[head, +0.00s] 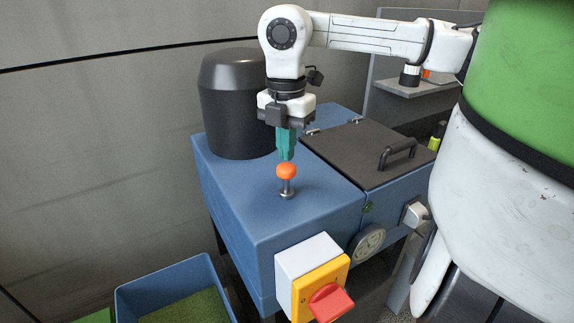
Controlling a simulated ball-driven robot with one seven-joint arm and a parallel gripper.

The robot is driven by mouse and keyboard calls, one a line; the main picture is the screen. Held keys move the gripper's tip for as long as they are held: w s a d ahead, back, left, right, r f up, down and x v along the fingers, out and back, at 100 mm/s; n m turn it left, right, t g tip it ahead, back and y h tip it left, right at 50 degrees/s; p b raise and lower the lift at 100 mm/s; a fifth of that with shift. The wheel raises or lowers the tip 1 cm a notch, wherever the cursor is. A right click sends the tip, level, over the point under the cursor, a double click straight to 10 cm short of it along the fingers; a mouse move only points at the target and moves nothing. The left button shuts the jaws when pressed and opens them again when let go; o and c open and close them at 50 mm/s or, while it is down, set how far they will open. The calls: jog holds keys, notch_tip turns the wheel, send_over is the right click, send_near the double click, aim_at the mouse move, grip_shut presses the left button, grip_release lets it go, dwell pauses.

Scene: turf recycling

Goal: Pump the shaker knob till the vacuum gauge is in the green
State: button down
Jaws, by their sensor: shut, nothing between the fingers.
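The orange shaker knob (286,171) stands on a short metal stem on top of the blue machine (235,205). My gripper (287,158) points straight down, its teal fingers shut with nothing between them. The fingertips are just above the knob; I cannot tell whether they touch it. The round vacuum gauge (368,243) is on the front of the machine, seen at a slant. Its needle and any green band are too small to read.
A yellow switch box with a red handle (331,301) sticks out of the machine's front. A dark cylinder (236,105) stands behind the knob at left. A black lid with a handle (398,153) lies at right. A blue bin (135,300) stands on the floor at lower left.

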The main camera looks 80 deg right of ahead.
aim_at(287, 165)
dwell(0.6)
notch_tip(287, 165, down, 5)
jog(key=b, duration=0.5)
jog(key=shift+f, duration=0.1)
jog(key=shift+r+p, duration=0.45)
jog(key=shift+r, duration=0.8)
jog(key=shift+r+p, duration=0.4)
jog(key=shift+r, duration=0.55)
